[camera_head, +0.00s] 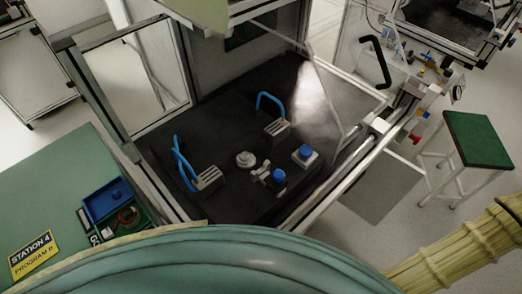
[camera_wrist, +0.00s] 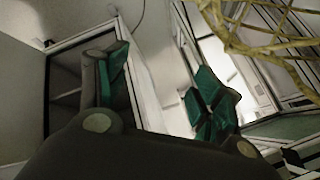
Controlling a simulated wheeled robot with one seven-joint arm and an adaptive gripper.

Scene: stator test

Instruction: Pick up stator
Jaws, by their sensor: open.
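No part in view can be named the stator for sure. In the head view a small ring-like part with a reddish rim (camera_head: 127,215) lies in the green bin (camera_head: 143,226) on the left table; it is too small to make out. A round pale metal part (camera_head: 245,159) sits on the dark plate of the test station. My gripper (camera_wrist: 162,95) shows in the wrist view with its two green-padded fingers apart and nothing between them. It faces frames and pale surfaces, with neither part in its view. The gripper's fingers cannot be made out in the head view.
The green left table (camera_head: 50,190) carries a blue bin (camera_head: 107,199) and a yellow "Station 4" sign (camera_head: 34,256). The framed test station has a dark plate (camera_head: 240,195) with blue-hosed blocks (camera_head: 208,178) and blue-topped parts (camera_head: 305,154). A green stool (camera_head: 477,138) stands at right.

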